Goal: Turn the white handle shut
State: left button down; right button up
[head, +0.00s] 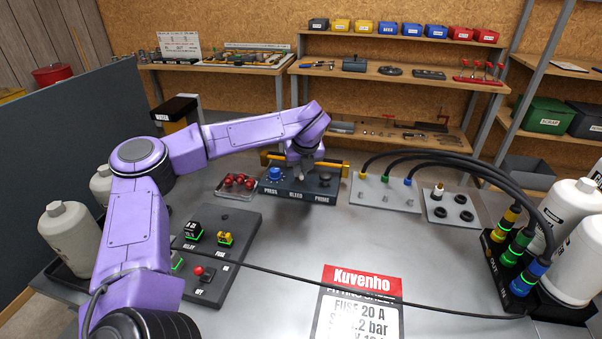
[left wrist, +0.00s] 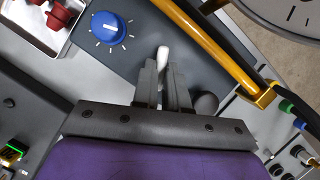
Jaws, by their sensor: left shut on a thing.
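The white handle (left wrist: 163,58) stands out from a dark blue-grey panel (head: 288,194) labelled PRESS, BLEED and PROBE. In the left wrist view, my left gripper (left wrist: 161,74) is shut on the white handle, whose rounded white tip sticks out past the fingers. The rest of the handle and its pivot are hidden by the fingers. In the head view, my left gripper (head: 302,171) reaches down to the panel's middle, above the BLEED label. My right gripper is not in view.
A blue knob (left wrist: 107,27) sits left of the handle, and a brass bar (left wrist: 207,40) runs close on the right. A tray of red parts (head: 237,187) lies beside the panel. Several black cables (head: 440,160) arch at right.

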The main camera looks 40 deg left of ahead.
pick_arm(q)
jog(key=m+h, duration=0.1)
jog(key=m, duration=0.1)
jog(key=shift+s+a+m+t, duration=0.1)
jog(key=shift+s+m+t, duration=0.05)
jog(key=shift+m+t, duration=0.2)
jog(key=shift+s+a+f+m+t+h, duration=0.1)
jog(key=shift+m+t+h, duration=0.3)
jog(key=shift+m, duration=0.95)
jog(key=c, duration=1.2)
grip_release()
jog(key=shift+o, duration=0.2)
jog(key=b+v, duration=0.1)
jog(key=v, duration=0.9)
jog(key=shift+r, duration=0.35)
jog(key=shift+s, duration=0.15)
